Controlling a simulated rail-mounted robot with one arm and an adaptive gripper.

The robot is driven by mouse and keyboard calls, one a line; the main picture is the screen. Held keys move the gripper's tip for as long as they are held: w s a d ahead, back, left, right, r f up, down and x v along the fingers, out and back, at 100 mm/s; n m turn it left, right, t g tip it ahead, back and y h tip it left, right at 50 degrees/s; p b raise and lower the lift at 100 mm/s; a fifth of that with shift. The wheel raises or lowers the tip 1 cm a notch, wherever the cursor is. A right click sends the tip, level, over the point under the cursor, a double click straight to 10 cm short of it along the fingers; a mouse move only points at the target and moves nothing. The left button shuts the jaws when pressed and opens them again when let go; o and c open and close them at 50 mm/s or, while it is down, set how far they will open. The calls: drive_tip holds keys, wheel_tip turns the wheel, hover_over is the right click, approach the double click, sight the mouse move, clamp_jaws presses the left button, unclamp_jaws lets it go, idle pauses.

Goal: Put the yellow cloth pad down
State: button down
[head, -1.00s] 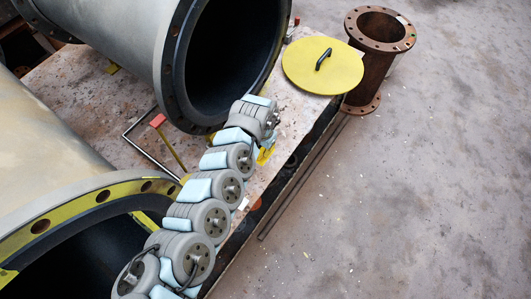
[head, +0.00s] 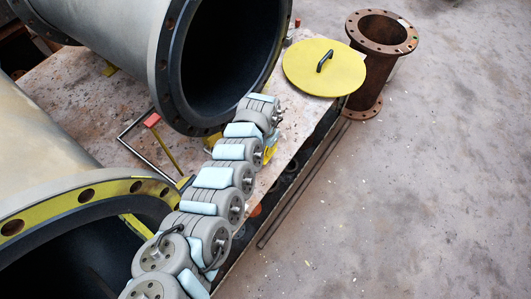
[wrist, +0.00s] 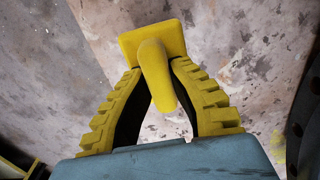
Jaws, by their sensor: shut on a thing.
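The yellow cloth pad (wrist: 152,40) shows at the top middle of the wrist view, as a squarish yellow piece with a rounded part hanging towards the camera. My gripper (wrist: 157,77), with yellow ribbed fingers and dark inner faces, is shut on it. The pad sits at the fingertips, over a worn, blotched surface. I cannot tell whether it touches that surface. In the head view my arm hides most of the gripper, and I cannot pick out the pad for sure.
A worn tabletop (head: 85,80) carries large grey flanged pipes (head: 170,65) on the left. A round yellow lid (head: 300,75) with a black handle lies at the table's far right end. A rusty flanged pipe piece (head: 372,90) stands beyond it.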

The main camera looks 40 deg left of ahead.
sight(265, 152)
drive_tip(key=shift+f, duration=0.1)
drive_tip(key=shift+w+a+f+b, duration=0.2)
drive_tip(key=shift+w+f+b, duration=0.15)
drive_tip(key=shift+b, duration=0.1)
drive_tip(key=shift+f+b, duration=0.5)
drive_tip(key=shift+f, duration=0.8)
drive_tip(key=shift+s+f, duration=0.1)
drive_tip(key=shift+f, duration=0.1)
drive_tip(key=c, duration=1.1)
unclamp_jaws()
drive_tip(key=shift+r, duration=0.1)
wheel_tip(265, 152, up, 12)
drive_tip(key=p, duration=0.4)
drive_tip(key=shift+r, duration=0.1)
